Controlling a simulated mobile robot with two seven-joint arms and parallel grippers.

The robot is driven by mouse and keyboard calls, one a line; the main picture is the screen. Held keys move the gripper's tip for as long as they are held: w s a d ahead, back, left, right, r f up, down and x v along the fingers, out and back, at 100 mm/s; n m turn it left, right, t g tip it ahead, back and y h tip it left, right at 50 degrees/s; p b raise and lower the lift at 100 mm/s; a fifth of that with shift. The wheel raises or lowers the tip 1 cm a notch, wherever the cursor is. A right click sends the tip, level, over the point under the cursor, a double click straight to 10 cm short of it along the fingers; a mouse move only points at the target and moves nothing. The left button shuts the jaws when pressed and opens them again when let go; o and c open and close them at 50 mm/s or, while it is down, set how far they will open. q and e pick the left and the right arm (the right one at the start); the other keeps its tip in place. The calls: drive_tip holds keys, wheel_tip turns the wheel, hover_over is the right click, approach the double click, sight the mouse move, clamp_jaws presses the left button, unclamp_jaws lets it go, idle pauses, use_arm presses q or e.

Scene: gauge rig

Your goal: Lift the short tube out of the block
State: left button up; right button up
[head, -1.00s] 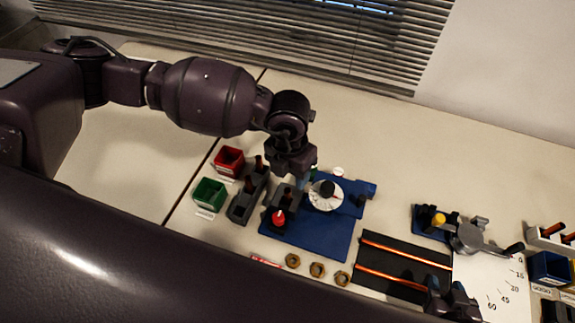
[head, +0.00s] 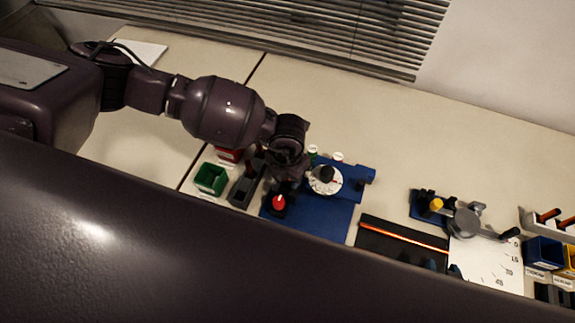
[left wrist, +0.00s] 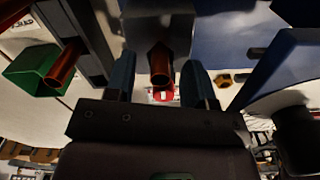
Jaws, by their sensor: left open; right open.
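In the left wrist view a copper tube (left wrist: 161,66) stands out of a dark block (left wrist: 158,25), between the two blue fingers of my left gripper (left wrist: 160,78). The fingers are open, one on each side, and I see no contact. A second copper tube (left wrist: 63,66) stands in another dark block at the left. In the head view my left gripper (head: 287,184) is over the blocks and hides the tube between its fingers. The neighbouring dark block (head: 241,191) shows beside it. Only a small part of my right gripper (head: 455,271) shows, by the marked white plate.
A green bin (head: 211,179) and a partly hidden red bin (head: 229,155) stand left of the blocks. A red-topped part (head: 278,203) and a dial gauge (head: 327,179) on a blue plate (head: 318,220) are close right. A copper rod (head: 405,236) lies on a dark mat.

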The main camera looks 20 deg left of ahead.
use_arm(q)
drive_tip(key=shift+f, duration=0.25)
clamp_jaws()
drive_tip(key=shift+s, duration=0.2)
idle(0.4)
unclamp_jaws()
